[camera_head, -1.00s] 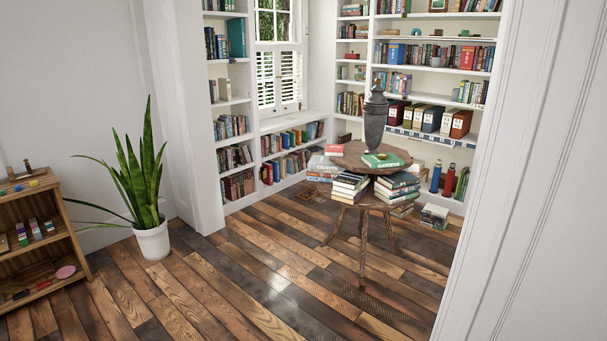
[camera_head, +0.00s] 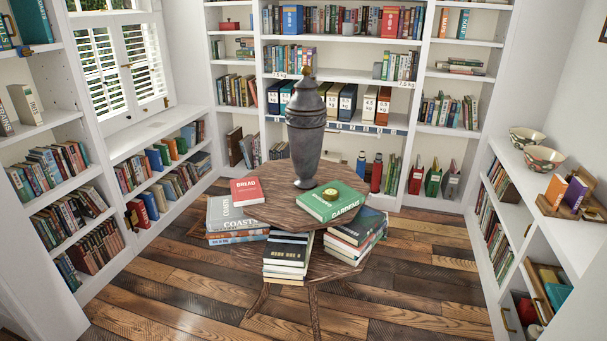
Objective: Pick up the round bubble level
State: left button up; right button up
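A small round brass-coloured object with a greenish centre, which looks like the round bubble level (camera_head: 330,194), lies on a green book (camera_head: 345,207) marked GARDENS. The book rests on the upper tier of a round two-tier wooden table (camera_head: 277,212) in the middle of the room. A tall dark lidded urn (camera_head: 305,135) stands just behind the book. Neither of my grippers is in view.
A red book (camera_head: 247,191) and large books (camera_head: 232,218) lie left of the urn. Book stacks (camera_head: 288,250) sit on the lower tier. Bookshelves line the walls. A right-hand shelf holds two bowls (camera_head: 543,159). The plank floor (camera_head: 420,285) is clear around the table.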

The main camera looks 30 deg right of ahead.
aim_at(329, 195)
jog(key=i+z, duration=0.3)
jog(key=i, duration=0.15)
jog(key=i+j+z, duration=0.15)
jog(key=i+z, duration=0.2)
jog(key=i+j+z, duration=0.3)
jog(key=i, duration=0.25)
